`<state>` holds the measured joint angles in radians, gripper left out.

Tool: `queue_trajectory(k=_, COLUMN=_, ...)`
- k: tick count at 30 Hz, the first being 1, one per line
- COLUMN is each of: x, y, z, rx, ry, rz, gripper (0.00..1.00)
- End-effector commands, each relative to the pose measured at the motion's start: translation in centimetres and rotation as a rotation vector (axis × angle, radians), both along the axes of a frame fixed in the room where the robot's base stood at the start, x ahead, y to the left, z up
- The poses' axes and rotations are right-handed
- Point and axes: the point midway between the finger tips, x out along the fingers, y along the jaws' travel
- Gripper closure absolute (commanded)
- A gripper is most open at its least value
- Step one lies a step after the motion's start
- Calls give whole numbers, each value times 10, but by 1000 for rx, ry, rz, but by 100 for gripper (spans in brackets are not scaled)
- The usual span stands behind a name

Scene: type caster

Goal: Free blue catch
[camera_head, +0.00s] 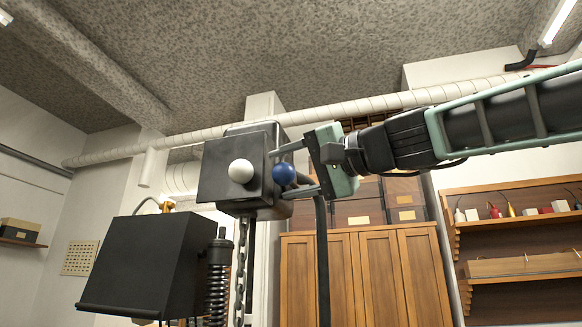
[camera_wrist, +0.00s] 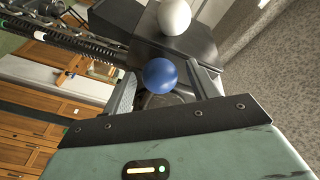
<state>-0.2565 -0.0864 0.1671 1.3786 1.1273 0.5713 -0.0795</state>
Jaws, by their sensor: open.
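The blue catch shows as a blue ball knob (camera_head: 284,174) on the right side of a dark box (camera_head: 222,160); it also shows in the wrist view (camera_wrist: 160,75). A white ball knob (camera_head: 241,171) sits on the box's front face, to the left of the blue one, and shows at the top of the wrist view (camera_wrist: 174,16). My gripper (camera_head: 290,170) comes in from the right with its fingers apart, one above and one below the blue knob. In the wrist view the blue knob lies between the open fingers. I cannot tell whether either finger touches it.
A chain (camera_head: 241,270) hangs below the box, beside a black coil spring (camera_head: 218,275) and a large black hopper-like case (camera_head: 150,262) at left. A dark strap (camera_head: 322,260) hangs under my gripper. Wooden cabinets (camera_head: 380,275) and shelves (camera_head: 515,235) stand behind.

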Motion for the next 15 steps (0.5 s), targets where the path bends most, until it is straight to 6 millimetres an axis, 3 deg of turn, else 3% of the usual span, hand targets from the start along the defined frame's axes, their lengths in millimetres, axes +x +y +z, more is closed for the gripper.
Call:
queue_trajectory(k=4, x=0, y=0, z=0, rx=0, ry=0, rz=0, gripper=41)
queue_trajectory(k=11, x=0, y=0, z=0, rx=0, ry=0, rz=0, gripper=100)
queue_trajectory(k=15, x=0, y=0, z=-1, rx=0, ry=-2, rz=0, gripper=100)
